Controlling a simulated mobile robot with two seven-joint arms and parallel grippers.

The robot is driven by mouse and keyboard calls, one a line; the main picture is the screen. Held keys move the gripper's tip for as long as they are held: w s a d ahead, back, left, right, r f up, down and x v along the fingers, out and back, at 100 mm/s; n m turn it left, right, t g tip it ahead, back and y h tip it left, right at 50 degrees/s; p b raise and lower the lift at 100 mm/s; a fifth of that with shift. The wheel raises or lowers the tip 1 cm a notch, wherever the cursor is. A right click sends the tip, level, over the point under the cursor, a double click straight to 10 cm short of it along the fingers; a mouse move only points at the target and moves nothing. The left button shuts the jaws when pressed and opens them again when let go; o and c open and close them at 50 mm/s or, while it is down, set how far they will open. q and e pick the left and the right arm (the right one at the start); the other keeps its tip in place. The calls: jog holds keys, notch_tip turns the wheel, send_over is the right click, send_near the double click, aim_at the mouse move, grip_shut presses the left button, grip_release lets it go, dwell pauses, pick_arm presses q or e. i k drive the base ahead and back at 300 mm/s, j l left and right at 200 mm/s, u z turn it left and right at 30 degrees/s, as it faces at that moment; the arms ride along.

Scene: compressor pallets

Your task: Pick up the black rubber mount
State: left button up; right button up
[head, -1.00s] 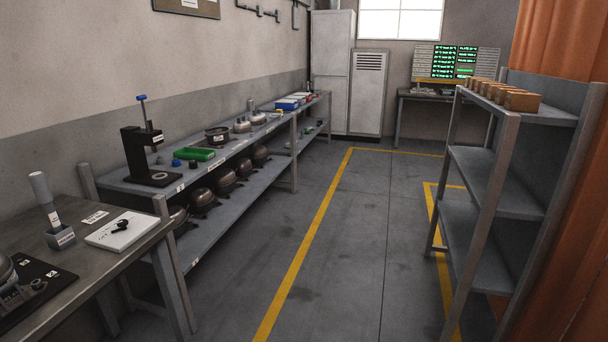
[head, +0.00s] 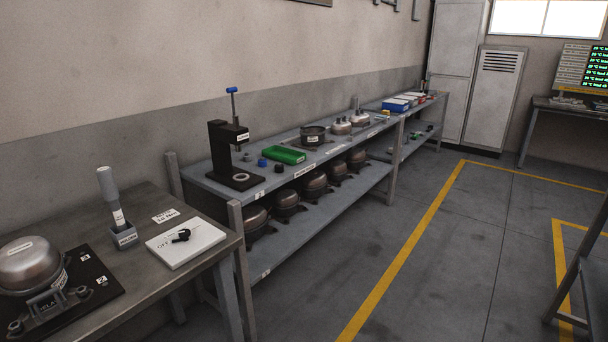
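Small short cylinders stand by the green tray (head: 284,155) on the long bench. A dark one (head: 279,168) sits at the tray's front edge, a blue one (head: 262,163) to its left, and a grey one (head: 247,157) further left. The dark one looks like the black rubber mount, but it is too small to be sure. Small dark round parts (head: 83,292) also sit on the black plate (head: 105,280) at the lower left, beside a metal compressor dome (head: 30,264). Neither of my grippers is in view.
A black press (head: 224,150) with a blue handle stands on the long bench (head: 330,153); compressors fill its lower shelf. The near table (head: 200,290) holds a white board (head: 172,250) and a grey-handled tool (head: 110,195).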

aim_at(279, 167)
jog(key=i+l+u, duration=0.5)
jog(key=u, duration=0.75)
jog(key=i+l+u, duration=0.1)
jog(key=l+u, duration=0.85)
jog(key=l, duration=0.65)
jog(key=k+l+u, duration=0.1)
jog(key=l, duration=0.75)
